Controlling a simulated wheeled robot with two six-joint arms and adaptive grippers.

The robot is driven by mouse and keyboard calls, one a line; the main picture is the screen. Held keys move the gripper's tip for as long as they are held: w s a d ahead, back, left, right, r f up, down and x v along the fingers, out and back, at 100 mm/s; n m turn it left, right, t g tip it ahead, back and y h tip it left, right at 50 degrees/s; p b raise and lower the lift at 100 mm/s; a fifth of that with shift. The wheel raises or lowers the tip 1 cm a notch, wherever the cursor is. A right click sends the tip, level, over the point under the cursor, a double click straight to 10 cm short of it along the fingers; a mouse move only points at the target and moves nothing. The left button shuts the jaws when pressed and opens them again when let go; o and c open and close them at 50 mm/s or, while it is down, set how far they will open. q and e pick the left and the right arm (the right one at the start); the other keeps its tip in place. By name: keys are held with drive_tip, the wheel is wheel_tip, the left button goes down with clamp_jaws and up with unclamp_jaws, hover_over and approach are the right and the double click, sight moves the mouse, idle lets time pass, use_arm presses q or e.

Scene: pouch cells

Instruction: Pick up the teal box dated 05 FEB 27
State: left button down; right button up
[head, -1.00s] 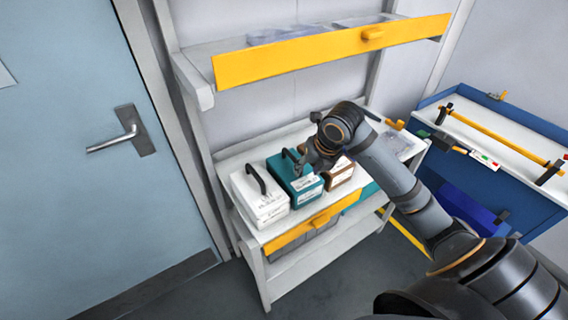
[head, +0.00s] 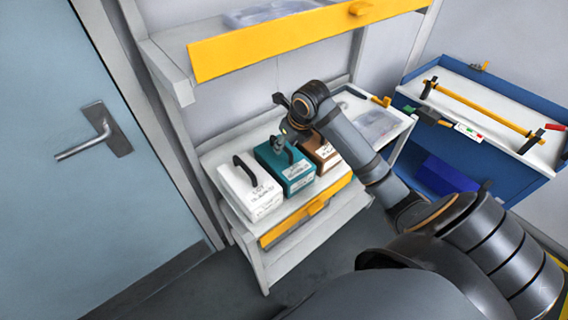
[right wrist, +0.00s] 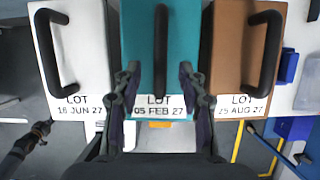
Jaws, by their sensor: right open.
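The teal box (head: 298,176) stands on the shelf between a white box and a brown box. In the right wrist view the teal box (right wrist: 180,40) carries a label reading LOT 05 FEB 27 and a black bar handle (right wrist: 161,50) on top. My right gripper (right wrist: 158,78) is open, with one finger on each side of the handle's near end in that view. Whether it touches the handle I cannot tell. In the head view my right gripper (head: 283,138) is over the teal box and hides part of its top.
The white box (head: 257,200), labelled 16 JUN 27, and the brown box (head: 327,154), labelled 25 AUG 27, stand close on either side. An upper shelf with a yellow front (head: 290,45) is above. A blue-sided bench (head: 490,155) stands to the right.

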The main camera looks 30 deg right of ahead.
sight(284, 160)
drive_tip(key=x, duration=0.3)
drive_tip(key=shift+w, duration=0.15)
drive_tip(key=shift+c, duration=1.1)
drive_tip(key=c, duration=0.4)
clamp_jaws()
use_arm(q)
drive_tip(key=shift+s, duration=0.95)
drive_tip(key=shift+r, duration=0.1)
use_arm(e)
drive_tip(key=shift+r, duration=0.1)
